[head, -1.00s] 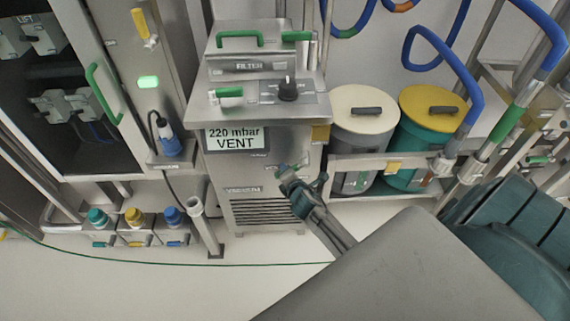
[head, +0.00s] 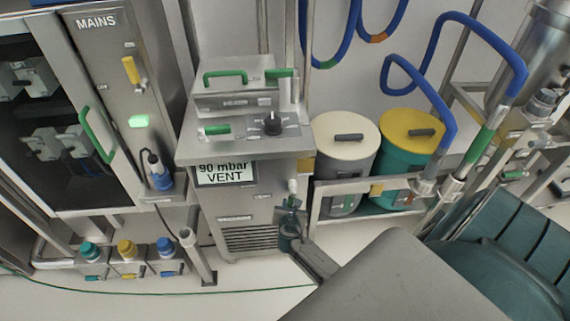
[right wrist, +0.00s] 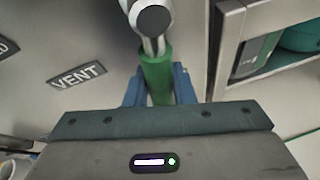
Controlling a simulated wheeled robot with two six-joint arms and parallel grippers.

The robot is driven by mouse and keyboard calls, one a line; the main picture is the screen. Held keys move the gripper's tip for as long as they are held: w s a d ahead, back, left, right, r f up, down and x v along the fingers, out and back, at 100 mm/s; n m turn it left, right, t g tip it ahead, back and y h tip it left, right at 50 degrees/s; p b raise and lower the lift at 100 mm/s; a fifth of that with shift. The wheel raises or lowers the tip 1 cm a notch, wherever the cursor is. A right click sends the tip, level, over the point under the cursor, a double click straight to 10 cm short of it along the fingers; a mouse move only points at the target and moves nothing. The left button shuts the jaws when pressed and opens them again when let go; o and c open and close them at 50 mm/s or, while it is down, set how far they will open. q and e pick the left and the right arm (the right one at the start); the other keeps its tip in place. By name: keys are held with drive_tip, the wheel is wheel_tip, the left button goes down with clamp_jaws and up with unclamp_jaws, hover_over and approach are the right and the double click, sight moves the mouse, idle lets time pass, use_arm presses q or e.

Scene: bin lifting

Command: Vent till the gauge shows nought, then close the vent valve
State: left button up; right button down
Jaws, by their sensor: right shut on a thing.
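The steel vacuum unit's display (head: 225,172) reads "90 mbar VENT" in the head view. The vent valve (right wrist: 152,18) is on the front of the unit, beside the VENT label (right wrist: 77,76) in the right wrist view. Its green lever handle (right wrist: 156,72) points away from the valve's round grey end, towards my wrist. My right gripper (right wrist: 157,90) is shut on this handle, with a blue finger on each side. In the head view my right gripper (head: 290,212) sits just below the valve and hides most of the handle. My left gripper is not in view.
A black knob (head: 272,123) and green handles are on top of the unit. Cream-lidded (head: 346,136) and yellow-lidded (head: 411,135) bins stand in a steel rack at right. The mains cabinet (head: 97,60) is at left, above several small coloured-cap valves (head: 126,250).

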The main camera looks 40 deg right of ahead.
drive_tip(key=shift+s+d+f+n+h, duration=0.1)
drive_tip(key=shift+s+d+n+h, duration=0.3)
drive_tip(key=shift+d+n, duration=0.2)
idle(0.3)
drive_tip(key=c, duration=1.2)
unclamp_jaws()
drive_tip(key=shift+c, duration=0.2)
drive_tip(key=v, duration=1)
drive_tip(key=shift+s+a+r+p, duration=0.2)
drive_tip(key=shift+a+r+p, duration=0.1)
drive_tip(key=shift+p, duration=0.15)
drive_tip(key=shift+f, duration=0.1)
